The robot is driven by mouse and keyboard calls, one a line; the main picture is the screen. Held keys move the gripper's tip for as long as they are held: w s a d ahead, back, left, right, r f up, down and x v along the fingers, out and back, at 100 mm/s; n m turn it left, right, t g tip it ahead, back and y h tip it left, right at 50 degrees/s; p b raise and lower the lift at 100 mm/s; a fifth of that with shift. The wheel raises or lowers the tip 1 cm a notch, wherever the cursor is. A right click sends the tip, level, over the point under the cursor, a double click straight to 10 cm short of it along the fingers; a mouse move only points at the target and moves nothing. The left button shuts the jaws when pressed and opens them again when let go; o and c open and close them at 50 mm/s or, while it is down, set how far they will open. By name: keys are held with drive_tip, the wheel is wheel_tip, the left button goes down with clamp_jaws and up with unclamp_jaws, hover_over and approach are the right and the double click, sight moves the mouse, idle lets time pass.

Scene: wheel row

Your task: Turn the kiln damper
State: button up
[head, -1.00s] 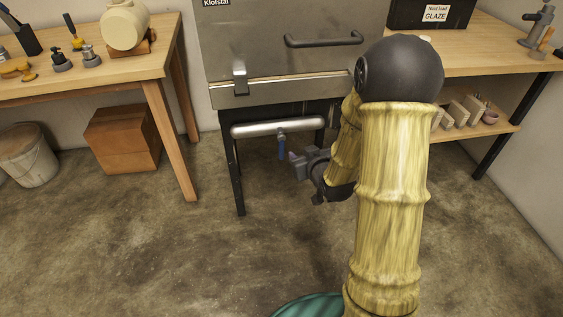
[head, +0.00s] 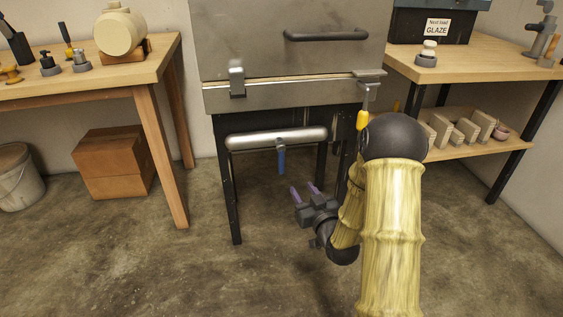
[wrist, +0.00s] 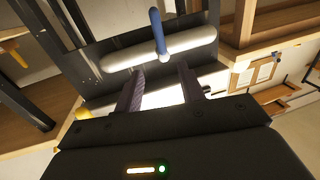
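The kiln (head: 290,50) is a grey metal box on dark legs. Under it runs a silver horizontal pipe (head: 245,142) with a blue lever (head: 281,162) hanging straight down from its middle. A yellow-ended handle (head: 362,120) hangs from a bracket at the kiln's right side. No label shows which one is the damper. My gripper (head: 304,192) is open and empty, below and to the right of the blue lever, apart from it. In the wrist view, the two purple fingers (wrist: 162,86) stand apart before the pipe (wrist: 190,42), and the blue lever (wrist: 157,32) lies beyond their tips.
A wooden workbench (head: 150,75) with tools stands left, a brown box (head: 115,165) beneath it. A second bench (head: 480,62) with a lower shelf stands right. The kiln's legs (head: 233,200) flank the pipe. The floor in front is open.

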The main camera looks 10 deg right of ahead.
sight(282, 161)
drive_tip(key=shift+w, duration=0.1)
drive_tip(key=w+a+b, duration=0.1)
drive_tip(key=w+b, duration=0.1)
drive_tip(key=w, duration=0.3)
drive_tip(key=w+a+b, duration=0.1)
drive_tip(key=w+b, duration=0.1)
drive_tip(key=w, duration=0.3)
drive_tip(key=w+a+b, duration=0.1)
drive_tip(key=w, duration=0.4)
drive_tip(key=shift+w+a+f+b, duration=0.1)
drive_tip(key=shift+w+b, duration=0.25)
drive_tip(key=shift+b, duration=0.05)
drive_tip(key=shift+w+a, duration=0.1)
drive_tip(key=shift+w, duration=0.55)
clamp_jaws()
